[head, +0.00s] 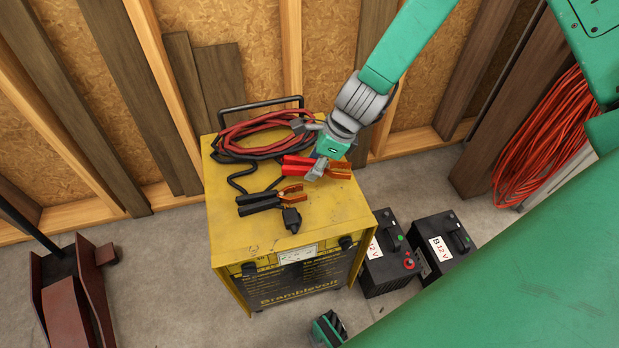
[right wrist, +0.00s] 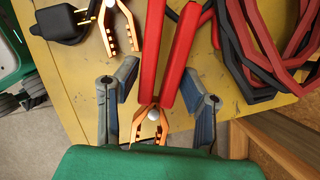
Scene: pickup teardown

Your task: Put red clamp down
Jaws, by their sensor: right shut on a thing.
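The red clamp (head: 297,165) has red handles and copper-orange jaws, above the top of the yellow charger (head: 235,232). My right gripper (head: 309,150) reaches down from the upper right and is shut on the red clamp. In the right wrist view, the clamp's red handles (right wrist: 181,55) point away from the palm, between the two grey fingers of my gripper (right wrist: 165,80). Its jaws lie close to the green palm. I cannot tell whether the clamp touches the charger top. The black clamp (head: 259,204) lies on the charger top, nearer the front. My left gripper is out of view.
Red and black cables (head: 250,135) lie coiled at the back of the charger top, by a black handle. Two black 12 V batteries (head: 386,262) (head: 447,244) stand on the floor at right. The charger top's front left is clear.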

